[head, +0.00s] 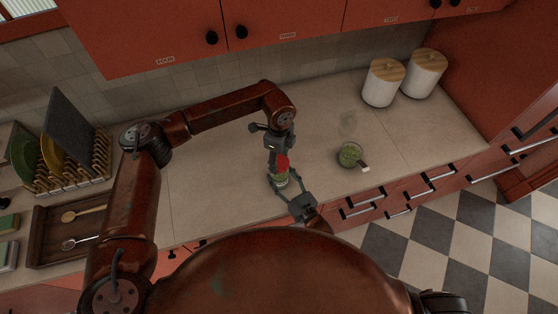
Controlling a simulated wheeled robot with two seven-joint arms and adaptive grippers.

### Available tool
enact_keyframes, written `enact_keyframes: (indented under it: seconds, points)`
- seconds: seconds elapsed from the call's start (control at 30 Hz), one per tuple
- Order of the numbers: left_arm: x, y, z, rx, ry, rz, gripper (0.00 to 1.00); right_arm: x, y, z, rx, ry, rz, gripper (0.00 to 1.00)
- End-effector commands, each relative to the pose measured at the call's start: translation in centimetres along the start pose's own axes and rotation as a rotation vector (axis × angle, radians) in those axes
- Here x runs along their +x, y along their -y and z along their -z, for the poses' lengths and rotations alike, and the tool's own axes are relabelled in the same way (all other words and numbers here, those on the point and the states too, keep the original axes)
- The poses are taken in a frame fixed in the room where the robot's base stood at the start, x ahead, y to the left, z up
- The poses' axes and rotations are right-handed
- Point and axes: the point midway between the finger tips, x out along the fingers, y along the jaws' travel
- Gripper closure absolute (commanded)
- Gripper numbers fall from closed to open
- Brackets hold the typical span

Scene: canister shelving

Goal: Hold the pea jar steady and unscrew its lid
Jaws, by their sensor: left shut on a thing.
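The pea jar (280,182), small with green contents, stands on the counter near its front edge. Its red lid (283,162) is at the top of the jar. My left gripper (281,156) points down from above and is shut on the red lid. My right gripper (284,185) reaches in from the front edge, with its fingers low around the jar body. Whether they press on the glass is too small to tell. The fingers hide part of the jar.
A glass bowl of green food (350,154) with a white-tipped utensil stands to the right, a clear glass (347,122) behind it. White canisters (381,86) with wooden lids stand at the back right. A dish rack (70,160) and a wooden tray (42,227) are at left.

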Motion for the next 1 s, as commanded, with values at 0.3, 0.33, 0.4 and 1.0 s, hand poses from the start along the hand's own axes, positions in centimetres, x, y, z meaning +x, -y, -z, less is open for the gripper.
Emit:
enact_keyframes:
  seconds: [0.3, 0.33, 0.4, 1.0]
  points:
    - [-0.8, 0.0, 0.0, 0.000, 0.000, 0.000, 0.80, -0.3, -0.2, -1.1, -0.001, 0.022, -0.004, 1.00]
    - [-0.8, 0.0, 0.0, 0.000, 0.000, 0.000, 0.80, -0.3, -0.2, -1.1, -0.001, 0.022, -0.004, 1.00]
    - [-0.8, 0.0, 0.0, 0.000, 0.000, 0.000, 0.80, -0.3, -0.2, -1.1, -0.001, 0.022, -0.004, 1.00]
    - [-4.8, 0.0, 0.0, 0.000, 0.001, 0.001, 0.80, -0.3, -0.1, -1.1, -0.001, 0.022, -0.004, 1.00]
